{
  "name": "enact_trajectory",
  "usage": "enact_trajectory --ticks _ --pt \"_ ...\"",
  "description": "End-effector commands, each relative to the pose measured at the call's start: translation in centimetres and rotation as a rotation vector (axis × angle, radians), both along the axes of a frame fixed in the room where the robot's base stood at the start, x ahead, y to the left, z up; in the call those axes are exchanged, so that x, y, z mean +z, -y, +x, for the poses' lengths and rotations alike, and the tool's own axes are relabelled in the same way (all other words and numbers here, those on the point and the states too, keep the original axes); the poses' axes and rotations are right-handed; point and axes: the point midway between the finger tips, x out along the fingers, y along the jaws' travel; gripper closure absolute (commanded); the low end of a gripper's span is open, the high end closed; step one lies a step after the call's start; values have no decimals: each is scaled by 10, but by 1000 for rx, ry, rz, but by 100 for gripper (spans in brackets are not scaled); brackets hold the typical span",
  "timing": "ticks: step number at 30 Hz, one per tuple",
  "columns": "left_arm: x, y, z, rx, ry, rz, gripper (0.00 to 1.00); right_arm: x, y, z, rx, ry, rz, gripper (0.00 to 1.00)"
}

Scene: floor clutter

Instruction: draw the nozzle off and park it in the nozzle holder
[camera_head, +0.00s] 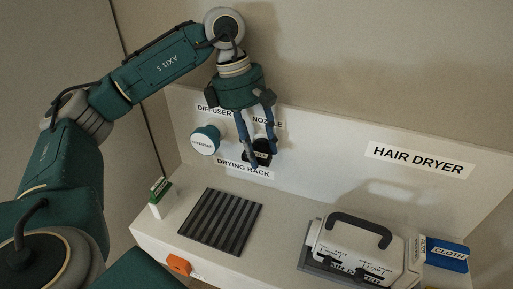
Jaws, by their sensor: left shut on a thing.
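My left gripper (262,158) reaches down from above in front of the back panel. It is shut on a black nozzle (263,146) with a small white label. The nozzle is at the spot under the NOZZLE sign (268,122), where the holder is hidden behind the fingers and the nozzle. I cannot tell whether the nozzle is seated in the holder or just in front of it. A white case with a dark handle, lettered as the hair dryer (340,262), stands on a grey base at the front right. My right gripper is not in view.
A green and white diffuser (206,140) sits on the panel just left of my gripper. A dark ribbed drying rack (221,222) lies below.

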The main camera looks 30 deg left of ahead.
Motion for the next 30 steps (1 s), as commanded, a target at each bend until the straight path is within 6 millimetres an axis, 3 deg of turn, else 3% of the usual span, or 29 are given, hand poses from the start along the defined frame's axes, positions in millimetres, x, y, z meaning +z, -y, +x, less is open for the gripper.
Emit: enact_trajectory --ticks 17,18,20,30 --pt "0 -1 7 0 1 -1 79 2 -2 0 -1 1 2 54" --pt "0 -1 7 1 2 0 50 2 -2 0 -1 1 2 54" --pt "0 -1 6 0 1 -1 39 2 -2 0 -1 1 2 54" --pt "2 -2 6 0 0 0 36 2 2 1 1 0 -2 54"
